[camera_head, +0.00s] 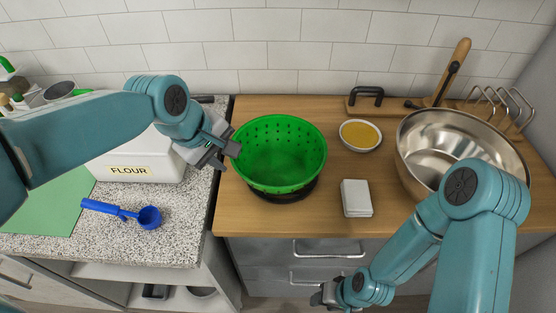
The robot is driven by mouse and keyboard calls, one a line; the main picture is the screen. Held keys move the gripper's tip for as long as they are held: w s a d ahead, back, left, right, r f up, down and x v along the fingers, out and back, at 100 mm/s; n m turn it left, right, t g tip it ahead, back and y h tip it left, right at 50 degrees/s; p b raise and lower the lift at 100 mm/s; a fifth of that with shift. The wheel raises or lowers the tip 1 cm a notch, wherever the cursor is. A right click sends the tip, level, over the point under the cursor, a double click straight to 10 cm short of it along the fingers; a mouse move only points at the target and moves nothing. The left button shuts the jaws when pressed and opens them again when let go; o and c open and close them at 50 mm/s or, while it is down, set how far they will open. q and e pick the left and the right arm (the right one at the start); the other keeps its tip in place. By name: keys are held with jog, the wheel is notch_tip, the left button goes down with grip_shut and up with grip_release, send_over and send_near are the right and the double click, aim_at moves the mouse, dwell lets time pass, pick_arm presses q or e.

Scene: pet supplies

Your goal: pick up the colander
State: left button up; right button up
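The green colander (280,165), a round bowl with small holes, sits on the wooden counter left of centre. A dark round base or item (280,193) shows under it, and I cannot tell which it is. My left gripper (226,157) is at the colander's left rim, with its fingers apart. One fingertip overlaps the rim in the picture, and I cannot tell whether it touches. My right gripper (326,296) is low in front of the drawers, small and partly cut off by the bottom edge, far from the colander.
A small bowl of yellow contents (360,134), a white stack (356,198) and a large steel bowl (460,141) stand right of the colander. A flour box (140,166) and a blue scoop (148,216) lie left on the speckled counter. A tiled wall (290,50) is behind.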

aim_at(241, 172)
pick_arm(q)
jog(key=x, duration=0.5)
jog(key=p+x, duration=0.1)
jog(key=x, duration=0.2)
jog(key=shift+s+f, duration=0.25)
jog(key=shift+f, duration=0.15)
jog(key=shift+w+f, duration=0.2)
jog(key=shift+s, duration=0.15)
jog(key=shift+s+r, duration=0.1)
jog(key=shift+r, duration=0.05)
jog(key=c, duration=0.6)
grip_shut()
